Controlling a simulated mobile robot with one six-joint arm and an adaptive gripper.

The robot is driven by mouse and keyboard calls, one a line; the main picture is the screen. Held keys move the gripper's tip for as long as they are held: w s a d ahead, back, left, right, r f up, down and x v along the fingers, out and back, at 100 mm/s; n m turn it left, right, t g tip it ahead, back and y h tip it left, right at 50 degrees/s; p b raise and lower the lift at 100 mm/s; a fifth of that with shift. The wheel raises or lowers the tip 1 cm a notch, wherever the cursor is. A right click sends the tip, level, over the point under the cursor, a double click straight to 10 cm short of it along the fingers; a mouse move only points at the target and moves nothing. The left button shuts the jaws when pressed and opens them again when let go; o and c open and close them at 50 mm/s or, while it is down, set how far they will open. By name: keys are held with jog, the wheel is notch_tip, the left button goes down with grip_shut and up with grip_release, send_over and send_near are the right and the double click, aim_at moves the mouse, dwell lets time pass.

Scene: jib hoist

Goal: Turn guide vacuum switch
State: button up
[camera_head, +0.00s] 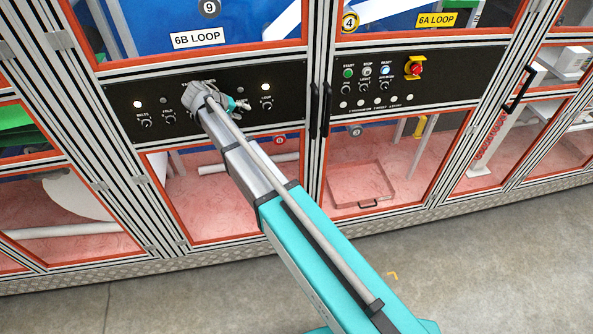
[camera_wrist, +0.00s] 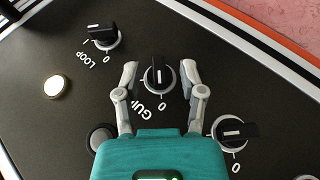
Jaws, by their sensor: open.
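In the wrist view, a black rotary knob (camera_wrist: 158,76) sits on a pale round dial on the dark panel. Its label starts "GUI"; the rest is hidden by my gripper. A "0" is printed beside the dial. The knob's handle runs roughly up and down in the picture. My gripper (camera_wrist: 159,72) is open, with one finger on each side of this knob. A gap shows on both sides, so the fingers look apart from it. In the head view my gripper (camera_head: 240,105) is at the left control panel and hides the knob.
A LOOP knob (camera_wrist: 103,36) is left of the fingers and another knob (camera_wrist: 235,131) is to the right. A lit white button (camera_wrist: 56,88) and a grey button (camera_wrist: 101,137) are nearby. In the head view, a second panel (camera_head: 480,70) with a red emergency button (camera_head: 415,68) is to the right.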

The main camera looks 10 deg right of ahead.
jog(key=y+p, duration=0.2)
jog(key=m+y+p, duration=0.1)
jog(key=shift+d+r+y, duration=0.2)
jog(key=shift+d+y, duration=0.05)
jog(key=shift+y, duration=0.15)
jog(key=shift+d+f+m+g+y+p, duration=0.1)
jog(key=shift+m+y+p, duration=0.1)
jog(key=shift+y, duration=0.5)
jog(key=shift+d+r+m+g+y+p, duration=0.1)
jog(key=shift+y+p, duration=0.15)
jog(key=shift+y, duration=0.45)
jog(key=shift+d+f+m+g+y+p, duration=0.1)
jog(key=shift+y+p, duration=0.1)
jog(key=shift+y, duration=0.5)
jog(key=shift+d+f+m+y+b, duration=0.15)
jog(key=shift+m+y+b, duration=0.4)
jog(key=shift+y, duration=1.35)
jog(key=shift+d+f+m+y+b, duration=0.15)
jog(key=shift+m+y+b, duration=0.2)
jog(key=shift+y+b, duration=1.65)
